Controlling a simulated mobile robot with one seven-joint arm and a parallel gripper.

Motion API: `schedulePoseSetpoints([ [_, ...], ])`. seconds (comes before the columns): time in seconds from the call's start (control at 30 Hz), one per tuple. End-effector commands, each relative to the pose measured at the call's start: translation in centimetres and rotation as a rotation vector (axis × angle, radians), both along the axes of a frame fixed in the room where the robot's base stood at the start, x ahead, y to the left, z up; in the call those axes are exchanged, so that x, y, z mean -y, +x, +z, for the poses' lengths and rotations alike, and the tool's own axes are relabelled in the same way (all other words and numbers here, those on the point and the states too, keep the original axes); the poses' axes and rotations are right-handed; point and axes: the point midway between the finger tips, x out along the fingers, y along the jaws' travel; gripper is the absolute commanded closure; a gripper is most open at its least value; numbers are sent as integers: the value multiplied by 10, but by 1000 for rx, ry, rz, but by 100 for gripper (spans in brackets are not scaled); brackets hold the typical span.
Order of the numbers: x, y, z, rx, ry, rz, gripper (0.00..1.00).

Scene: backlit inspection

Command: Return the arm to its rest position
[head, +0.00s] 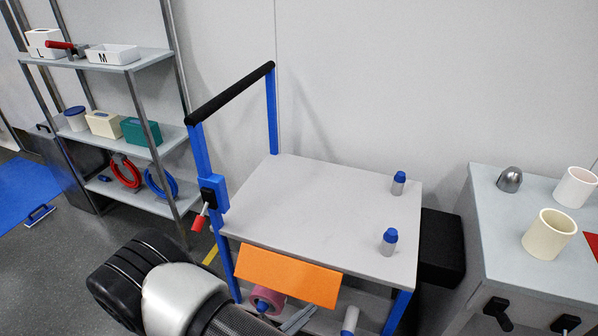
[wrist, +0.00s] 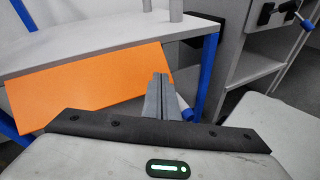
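My arm comes in from the bottom of the head view, low in front of the blue-framed cart. My gripper (wrist: 160,78) shows in the wrist view with its two grey fingers side by side, together and with nothing seen between them. In the head view its grey fingers (head: 297,320) show in part below the orange panel (head: 288,277) on the cart's front edge. The panel also shows in the wrist view (wrist: 90,88), beyond and left of the fingers. Whether the fingers touch anything cannot be told.
The cart's grey top (head: 320,205) carries two blue-capped bottles (head: 399,183) (head: 389,242). A pink roll (head: 267,299) and a white bottle (head: 350,320) show low at the cart. A grey cabinet (head: 490,238) with cups stands right, a shelf rack (head: 135,62) left. Floor is clear between rack and cart.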

Motion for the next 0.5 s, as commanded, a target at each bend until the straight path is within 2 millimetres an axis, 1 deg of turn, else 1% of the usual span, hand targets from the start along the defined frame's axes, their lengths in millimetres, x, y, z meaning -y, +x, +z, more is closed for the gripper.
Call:
schedulePoseSetpoints([
  [0.03,5,9,28,23,65,-107,100],
  [0.2,34,16,99,70,261,-436,100],
  [0.27,46,15,122,87,336,-546,100],
  [0.3,53,14,137,99,390,-617,100],
  [0.37,64,10,158,118,473,-721,100],
  [0.4,71,7,172,131,531,-788,100],
  [0.5,87,-2,204,165,681,-945,100],
])
